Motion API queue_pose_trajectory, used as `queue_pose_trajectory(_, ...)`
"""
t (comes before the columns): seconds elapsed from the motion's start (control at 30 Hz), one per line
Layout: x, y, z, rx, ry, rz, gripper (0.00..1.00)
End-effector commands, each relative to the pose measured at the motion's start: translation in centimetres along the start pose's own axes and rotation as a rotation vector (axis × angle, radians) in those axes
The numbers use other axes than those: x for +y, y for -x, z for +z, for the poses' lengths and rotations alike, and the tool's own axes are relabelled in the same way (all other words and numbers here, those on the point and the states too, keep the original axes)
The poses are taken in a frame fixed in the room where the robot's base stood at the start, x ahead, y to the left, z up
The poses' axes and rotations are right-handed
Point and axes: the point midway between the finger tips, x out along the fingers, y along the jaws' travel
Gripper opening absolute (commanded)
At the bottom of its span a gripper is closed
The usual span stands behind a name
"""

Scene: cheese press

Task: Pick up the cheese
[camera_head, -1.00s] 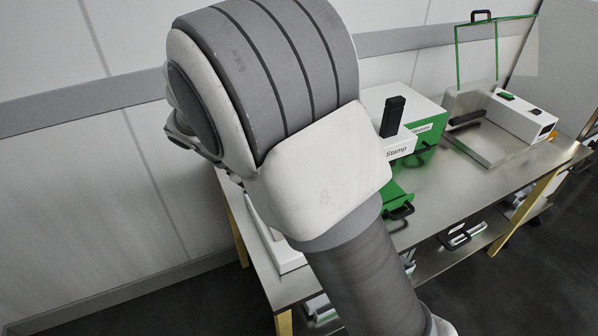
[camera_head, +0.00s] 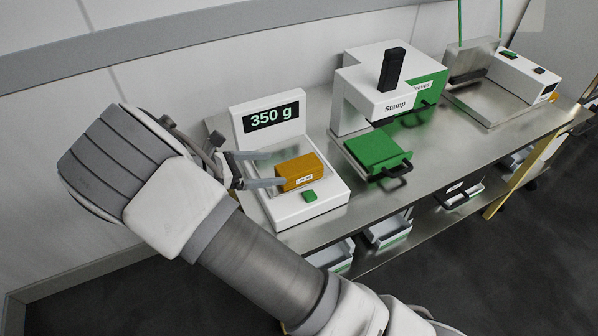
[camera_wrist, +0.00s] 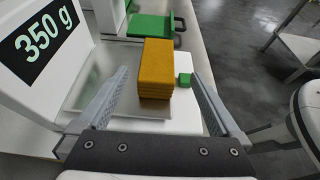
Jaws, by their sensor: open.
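The cheese (camera_head: 300,171) is an orange-yellow block with a small white label on its front face. It lies on the metal plate of a white scale (camera_head: 310,212) whose display reads 350 g. In the wrist view the cheese (camera_wrist: 156,68) stands ahead of my gripper, between the lines of its two fingers. My gripper (camera_head: 262,169) is open and empty, at the left side of the scale, with its fingers pointing at the cheese. In the wrist view my gripper (camera_wrist: 160,100) has its fingers spread wider than the block, with a gap visible on both sides.
A green button (camera_head: 310,196) is on the scale's front, close to the cheese. The scale's display panel (camera_head: 270,117) rises behind. To the right are a stamp machine (camera_head: 387,103) with a green tray (camera_head: 377,151) and a metal-plated device (camera_head: 490,105). Drawers (camera_head: 388,232) sit below the table.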

Motion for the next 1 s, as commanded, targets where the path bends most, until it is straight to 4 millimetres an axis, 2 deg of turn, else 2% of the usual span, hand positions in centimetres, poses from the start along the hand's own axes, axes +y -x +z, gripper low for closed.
queue_pose_trajectory(0.03,-0.1,-1.1,-0.1,-0.002,0.001,-0.003,1.00)
queue_pose_trajectory(0.13,-0.1,-2.9,-0.1,-0.001,0.000,-0.003,1.00)
queue_pose_trajectory(0.43,0.1,-5.2,-0.1,0.000,-0.001,-0.001,1.00)
queue_pose_trajectory(0.7,0.3,-9.0,-0.4,0.000,-0.001,-0.002,1.00)
queue_pose_trajectory(1.0,0.4,-9.6,-0.3,0.001,-0.001,0.000,1.00)
